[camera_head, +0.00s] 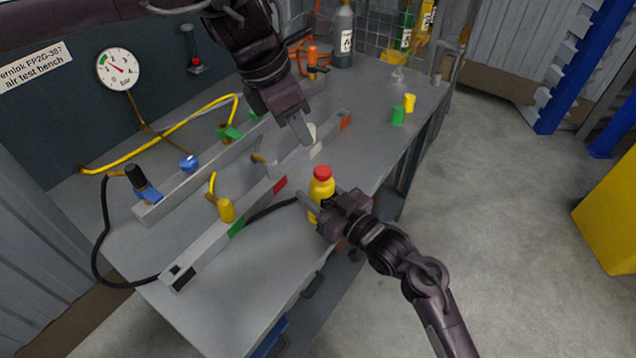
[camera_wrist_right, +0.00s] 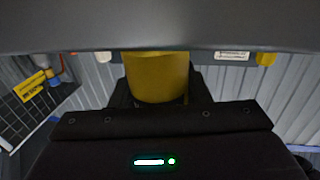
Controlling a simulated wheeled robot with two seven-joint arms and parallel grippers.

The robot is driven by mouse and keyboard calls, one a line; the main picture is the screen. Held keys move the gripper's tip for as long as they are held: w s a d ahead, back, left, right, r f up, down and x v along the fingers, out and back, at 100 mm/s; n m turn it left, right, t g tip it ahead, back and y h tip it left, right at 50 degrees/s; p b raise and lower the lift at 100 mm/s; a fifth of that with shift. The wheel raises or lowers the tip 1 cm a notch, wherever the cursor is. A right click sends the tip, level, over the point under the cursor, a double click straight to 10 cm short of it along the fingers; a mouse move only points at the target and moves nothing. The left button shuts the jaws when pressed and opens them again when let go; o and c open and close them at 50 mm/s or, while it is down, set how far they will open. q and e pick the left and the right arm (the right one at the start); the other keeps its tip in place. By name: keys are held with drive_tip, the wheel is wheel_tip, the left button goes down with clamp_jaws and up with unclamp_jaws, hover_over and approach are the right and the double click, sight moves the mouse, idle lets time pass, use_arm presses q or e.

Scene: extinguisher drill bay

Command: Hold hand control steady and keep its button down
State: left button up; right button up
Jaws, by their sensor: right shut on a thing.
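The hand control (camera_head: 320,192) is a yellow upright body with a red button (camera_head: 322,172) on top. My right gripper (camera_head: 322,208) is shut around its lower part near the bench's front edge. In the right wrist view the yellow body (camera_wrist_right: 157,78) stands between the fingers, with its top cut off. A black cable (camera_head: 270,209) runs left from it. My left gripper (camera_head: 300,130) points down, above and behind the button in the picture, apart from it. Only one finger shows clearly, so its opening is unclear. Nothing touches the button.
Grey rails with coloured blocks (camera_head: 279,184) lie across the bench (camera_head: 215,310). A yellow fitting (camera_head: 226,210) and a blue-based black knob (camera_head: 135,177) stand left. Green (camera_head: 398,116) and yellow (camera_head: 409,102) caps stand right. A gauge (camera_head: 118,68) hangs behind.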

use_arm(q)
drive_tip(key=shift+w+r+n, duration=0.1)
drive_tip(key=shift+n, duration=1)
clamp_jaws()
drive_tip(key=d+r+m+y, duration=0.1)
drive_tip(key=r+m+y, duration=0.1)
drive_tip(key=m, duration=1.3)
drive_tip(key=d+r+m+g+y, duration=0.1)
drive_tip(key=d+r+m, duration=0.1)
drive_tip(key=m, duration=1.4)
drive_tip(key=shift+w+d+r+m+y, duration=0.3)
drive_tip(key=shift+r+y, duration=0.1)
drive_tip(key=shift+r, duration=0.45)
